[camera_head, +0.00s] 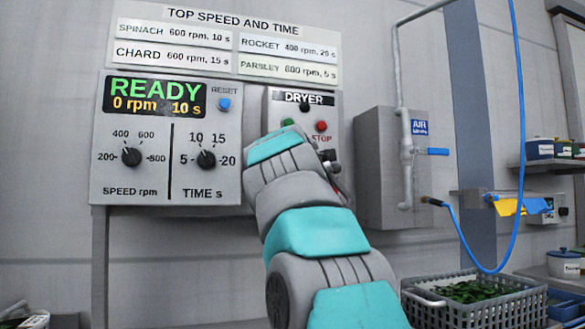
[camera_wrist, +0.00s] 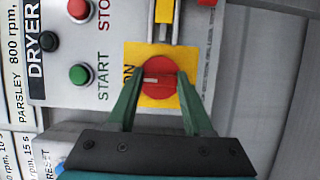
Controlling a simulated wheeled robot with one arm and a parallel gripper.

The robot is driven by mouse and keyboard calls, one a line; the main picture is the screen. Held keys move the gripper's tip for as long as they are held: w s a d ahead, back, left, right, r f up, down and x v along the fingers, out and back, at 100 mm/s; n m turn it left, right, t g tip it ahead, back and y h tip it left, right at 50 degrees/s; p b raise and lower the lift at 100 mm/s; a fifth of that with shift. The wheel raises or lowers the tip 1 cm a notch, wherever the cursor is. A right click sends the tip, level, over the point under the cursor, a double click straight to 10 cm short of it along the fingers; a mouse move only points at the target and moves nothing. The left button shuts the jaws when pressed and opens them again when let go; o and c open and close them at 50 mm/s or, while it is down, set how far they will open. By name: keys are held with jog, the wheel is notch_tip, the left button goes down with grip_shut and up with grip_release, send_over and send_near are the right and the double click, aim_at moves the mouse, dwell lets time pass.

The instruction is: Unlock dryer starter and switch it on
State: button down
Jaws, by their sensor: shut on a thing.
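The dryer starter box (camera_head: 273,101) is on the wall, labelled DRYER; my arm covers its lower part in the head view. In the wrist view a red rotary switch (camera_wrist: 160,88) sits on a yellow plate (camera_wrist: 133,54). My gripper (camera_wrist: 160,74) is shut on this switch, one finger on each side. A white mark on the switch points left, towards the letters ON on the plate. A green START button (camera_wrist: 79,74) and a red STOP button (camera_wrist: 79,10) are beside it. A yellow piece (camera_wrist: 164,12) shows above the switch, cut off by the frame.
The speed and time panel (camera_head: 225,193) to the left reads READY, 0 rpm, 10 s. To the right are a grey pipe (camera_head: 405,120) with a blue valve handle, a blue hose (camera_head: 520,120) and a grey crate (camera_head: 490,315) of greens.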

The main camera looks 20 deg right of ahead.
jog(key=shift+c, duration=1.5)
grip_release()
jog(key=shift+d, duration=0.1)
jog(key=shift+s, duration=0.15)
jog(key=b+v, duration=0.1)
jog(key=v, duration=0.6)
jog(key=shift+s, duration=0.25)
jog(key=shift+s, duration=0.1)
